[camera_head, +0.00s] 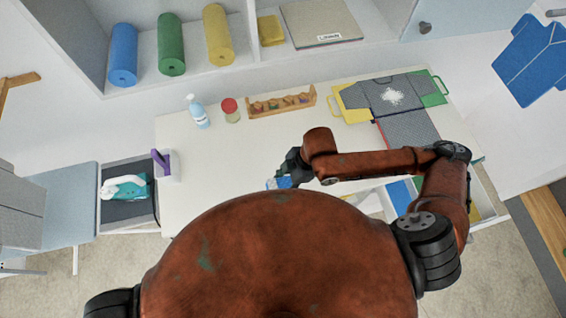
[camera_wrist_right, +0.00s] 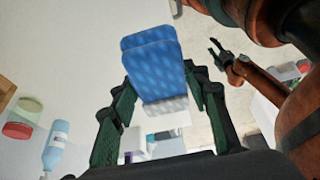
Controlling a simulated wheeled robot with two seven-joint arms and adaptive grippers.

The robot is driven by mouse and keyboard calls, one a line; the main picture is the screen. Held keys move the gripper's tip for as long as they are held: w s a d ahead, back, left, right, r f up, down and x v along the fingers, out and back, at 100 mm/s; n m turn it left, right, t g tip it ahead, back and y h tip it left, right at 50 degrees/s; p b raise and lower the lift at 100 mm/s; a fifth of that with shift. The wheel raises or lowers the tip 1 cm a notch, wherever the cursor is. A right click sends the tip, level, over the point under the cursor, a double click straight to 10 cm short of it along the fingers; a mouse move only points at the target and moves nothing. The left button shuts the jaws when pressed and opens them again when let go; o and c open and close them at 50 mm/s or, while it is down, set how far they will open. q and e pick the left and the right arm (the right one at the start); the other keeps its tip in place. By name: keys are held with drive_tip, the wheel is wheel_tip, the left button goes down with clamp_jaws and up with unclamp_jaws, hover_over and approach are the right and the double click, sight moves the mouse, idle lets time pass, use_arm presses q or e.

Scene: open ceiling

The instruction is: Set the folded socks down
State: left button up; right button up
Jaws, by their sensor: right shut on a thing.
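The folded socks (camera_wrist_right: 155,65) are a blue patterned bundle with a pale, whitish lower part. They sit between the green-padded fingers of my right gripper (camera_wrist_right: 160,105), which is shut on them. In the head view my right gripper (camera_head: 288,170) is over the middle of the white table, and a bit of the blue socks (camera_head: 278,183) shows beneath it. I cannot tell whether they touch the table top. My left gripper (camera_wrist_right: 215,53) shows small in the right wrist view with its fingers apart and empty; the head view does not show it.
The white table (camera_head: 205,165) is bare left of my right gripper. A spray bottle (camera_head: 199,111), a red-lidded jar (camera_head: 231,109) and a wooden rack (camera_head: 281,102) stand along its back. A grey shirt (camera_head: 392,95) lies at the right. An open drawer (camera_head: 372,203) is at the front right.

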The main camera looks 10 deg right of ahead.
drive_tip(key=w+d+f, duration=0.1)
drive_tip(key=w+f, duration=0.1)
drive_tip(key=w, duration=0.1)
drive_tip(key=w+d+f+p, duration=0.1)
drive_tip(key=w+d+f, duration=0.1)
drive_tip(key=w+f, duration=0.1)
drive_tip(key=w+d+f+p, duration=0.1)
drive_tip(key=w+d+f, duration=0.1)
drive_tip(key=w+f, duration=0.1)
drive_tip(key=shift+w, duration=0.7)
drive_tip(key=shift+w+d+f, duration=0.15)
drive_tip(key=shift+w+f, duration=0.15)
drive_tip(key=shift+f, duration=0.15)
wheel_tip(320, 180, down, 3)
drive_tip(key=shift+w+f+p, duration=0.15)
drive_tip(key=shift+f+p, duration=0.05)
drive_tip(key=shift+p, duration=0.45)
use_arm(q)
drive_tip(key=shift+s+r, duration=0.2)
drive_tip(key=shift+r, duration=0.9)
use_arm(e)
drive_tip(key=o, duration=0.7)
drive_tip(key=shift+f, duration=0.15)
drive_tip(key=o, duration=0.4)
drive_tip(key=shift+o, duration=0.2)
